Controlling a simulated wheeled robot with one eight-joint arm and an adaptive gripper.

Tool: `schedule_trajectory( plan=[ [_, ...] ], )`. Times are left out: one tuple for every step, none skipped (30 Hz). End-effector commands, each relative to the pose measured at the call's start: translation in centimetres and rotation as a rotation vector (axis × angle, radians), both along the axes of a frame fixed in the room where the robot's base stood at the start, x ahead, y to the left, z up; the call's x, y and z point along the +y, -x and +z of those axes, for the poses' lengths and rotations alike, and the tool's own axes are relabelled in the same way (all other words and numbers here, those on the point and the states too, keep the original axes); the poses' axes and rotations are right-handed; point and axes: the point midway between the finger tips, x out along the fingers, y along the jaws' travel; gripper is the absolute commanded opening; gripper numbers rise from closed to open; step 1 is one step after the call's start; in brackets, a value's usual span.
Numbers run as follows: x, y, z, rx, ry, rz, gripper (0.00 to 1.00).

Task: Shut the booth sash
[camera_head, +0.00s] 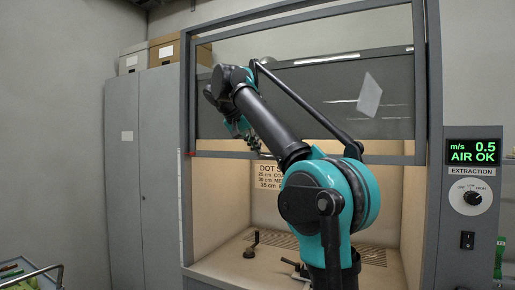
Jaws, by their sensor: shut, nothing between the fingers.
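The booth sash (390,100) is a dark-framed glass pane in the upper part of the booth's front. Its bottom rail (400,159) is well above the work surface, so the opening below is wide. My gripper (256,150) hangs down at the left-centre of the sash, its tip at about the height of the bottom rail. It is shut and empty. It is small and partly dark in this view, and I cannot tell whether it touches the sash or rail. My own arm hides part of the pane, the rail and the opening.
The booth floor (225,262) holds a small dark stand (251,245). A sign (268,178) is on the back wall. A panel (474,152) reading 0.5 m/s AIR OK is at right. A grey cabinet (150,190) stands left, with a cart (30,275) at lower left.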

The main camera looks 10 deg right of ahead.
Motion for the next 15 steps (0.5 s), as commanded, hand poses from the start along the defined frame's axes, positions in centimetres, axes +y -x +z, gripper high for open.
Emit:
schedule_trajectory(
  plan=[
    [0.0,0.0,0.0,0.0,0.0,0.0,0.0],
    [0.0,0.0,-0.1,0.0,0.0,0.0,0.0],
    [0.0,0.0,-0.2,0.0,0.0,0.0,0.0],
    [0.0,0.0,-0.4,0.0,0.0,0.0,0.0],
    [0.0,0.0,-0.6,0.0,0.0,0.0,0.0],
    [0.0,0.0,-1.0,0.0,0.0,0.0,0.0],
    [0.0,0.1,-1.3,0.0,0.0,0.0,0.0],
    [0.0,0.1,-1.7,0.0,0.0,0.0,0.0],
    [0.0,0.0,-2.3,0.0,0.0,0.0,0.0],
    [0.0,0.1,-2.8,0.0,0.0,0.0,0.0],
    [0.0,0.1,-3.4,0.001,-0.001,0.0,0.0],
    [0.0,0.1,-4.3,0.001,-0.001,0.0,0.0],
    [0.0,0.1,-5.0,0.001,-0.001,0.0,0.0],
    [0.0,0.1,-5.8,0.001,-0.001,0.0,0.0],
    [0.0,0.1,-6.9,0.001,-0.001,0.0,0.0]
  ],
)
